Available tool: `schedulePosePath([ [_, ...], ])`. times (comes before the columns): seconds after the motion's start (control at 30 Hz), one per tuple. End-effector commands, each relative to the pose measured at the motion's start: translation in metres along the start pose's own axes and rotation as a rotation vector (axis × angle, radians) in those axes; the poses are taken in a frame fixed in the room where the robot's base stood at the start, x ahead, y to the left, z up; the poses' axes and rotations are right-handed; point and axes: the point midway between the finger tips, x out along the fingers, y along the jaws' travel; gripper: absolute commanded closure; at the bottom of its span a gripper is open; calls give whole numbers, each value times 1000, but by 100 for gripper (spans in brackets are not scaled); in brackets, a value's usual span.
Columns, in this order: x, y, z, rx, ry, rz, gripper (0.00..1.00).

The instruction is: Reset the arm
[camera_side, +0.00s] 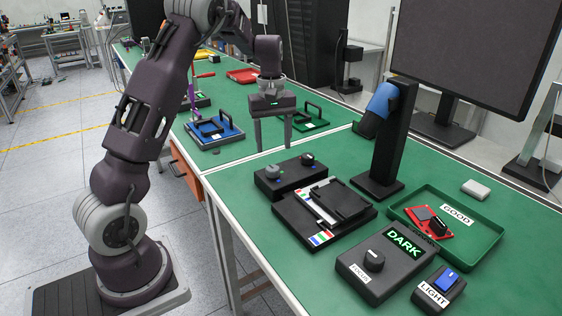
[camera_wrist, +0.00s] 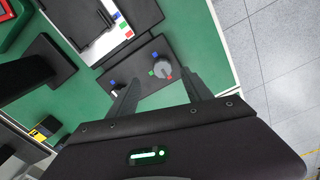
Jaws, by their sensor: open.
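My gripper (camera_side: 273,133) hangs with its fingers pointing down above the green table (camera_side: 240,195), behind the black two-knob box (camera_side: 290,175) in the side view. Its two fingers are apart with nothing between them. In the wrist view my gripper (camera_wrist: 158,95) shows spread fingers, with the knob box (camera_wrist: 140,68) beyond them, its grey knob (camera_wrist: 162,68) near the right finger. My arm rises from its base at the left of the side view and bends over toward the table.
A black fixture (camera_side: 335,205) holds a plate in front of the knob box. A dark stand (camera_side: 390,150) with a blue-topped device rises to the right. A green GOOD tray (camera_side: 483,251), DARK display box (camera_side: 378,277), LIGHT switch (camera_side: 430,299) and large monitor (camera_side: 470,50) are nearby.

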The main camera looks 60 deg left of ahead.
Motion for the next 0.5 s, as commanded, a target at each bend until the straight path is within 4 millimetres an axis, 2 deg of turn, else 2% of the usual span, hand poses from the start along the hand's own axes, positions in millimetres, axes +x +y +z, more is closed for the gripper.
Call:
schedulePosePath([
  [0.07,-34,2,32,92,8,57,42],
  [0.17,-84,-8,98,300,35,146,42],
  [0.2,-101,-18,127,398,55,179,42],
  [0.27,-122,-37,170,549,95,223,42],
  [0.3,-130,-54,197,655,129,247,42],
  [0.4,-137,-98,251,898,230,285,42],
  [0.5,-129,-134,283,1079,326,295,42],
])
